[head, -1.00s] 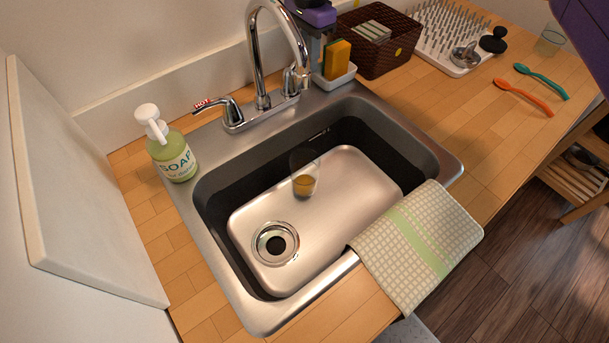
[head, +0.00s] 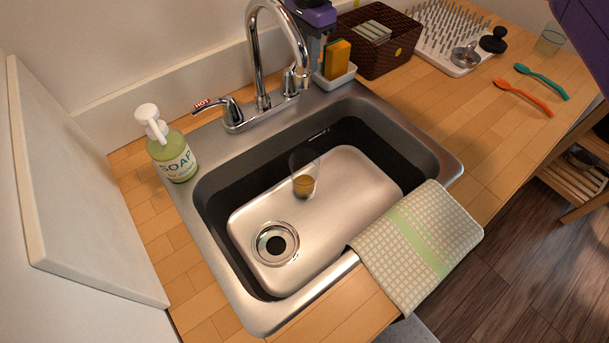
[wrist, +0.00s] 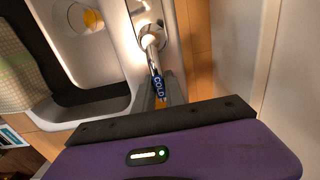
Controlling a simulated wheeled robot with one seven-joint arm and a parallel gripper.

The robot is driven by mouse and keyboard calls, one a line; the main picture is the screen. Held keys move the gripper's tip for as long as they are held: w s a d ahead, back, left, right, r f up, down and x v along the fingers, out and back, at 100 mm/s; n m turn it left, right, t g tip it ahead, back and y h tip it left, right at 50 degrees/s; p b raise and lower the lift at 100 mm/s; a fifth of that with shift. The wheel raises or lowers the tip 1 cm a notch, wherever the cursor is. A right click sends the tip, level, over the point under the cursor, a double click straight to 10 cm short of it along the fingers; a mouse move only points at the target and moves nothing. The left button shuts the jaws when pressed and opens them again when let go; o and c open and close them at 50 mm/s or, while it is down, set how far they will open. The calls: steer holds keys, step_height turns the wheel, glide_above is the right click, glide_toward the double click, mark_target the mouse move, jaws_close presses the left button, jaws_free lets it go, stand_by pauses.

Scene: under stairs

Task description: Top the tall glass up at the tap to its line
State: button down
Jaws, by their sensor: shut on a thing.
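The tall clear glass (head: 304,178) stands upright on the sink floor below the tap's spout, with amber liquid near its bottom. It also shows in the wrist view (wrist: 92,20). Its fill line is too small to make out. The chrome tap (head: 262,60) stands at the back of the sink, and I see no clear stream of water from it. My gripper (wrist: 162,98) is shut on the cold tap handle (wrist: 157,82), whose COLD label shows in the wrist view. In the head view my gripper is partly hidden behind the spout.
The steel sink (head: 210,255) has a drain at front left. A soap bottle (head: 172,155) stands left, a sponge holder (head: 337,80) and brown basket (head: 385,55) right of the tap. A checked towel (head: 400,235) hangs over the front right edge. The right counter has clear room.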

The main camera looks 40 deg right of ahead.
steer(key=m, duration=0.1)
steer(key=s+m, duration=0.1)
steer(key=shift+s+a+m+p, duration=0.15)
steer(key=shift+a+m+p, duration=0.1)
steer(key=shift+m+p, duration=0.15)
steer(key=m, duration=0.1)
steer(key=s+m, duration=0.1)
steer(key=m, duration=0.2)
steer(key=shift+s+a, duration=0.4)
stand_by(1.2)
steer(key=shift+w+d+n+p, duration=0.25)
steer(key=shift+w+n, duration=0.1)
steer(key=shift+n, duration=0.4)
steer(key=shift+w+d+n+p, duration=0.15)
steer(key=shift+w+n+p, duration=0.15)
steer(key=shift+n, duration=0.45)
stand_by(0.7)
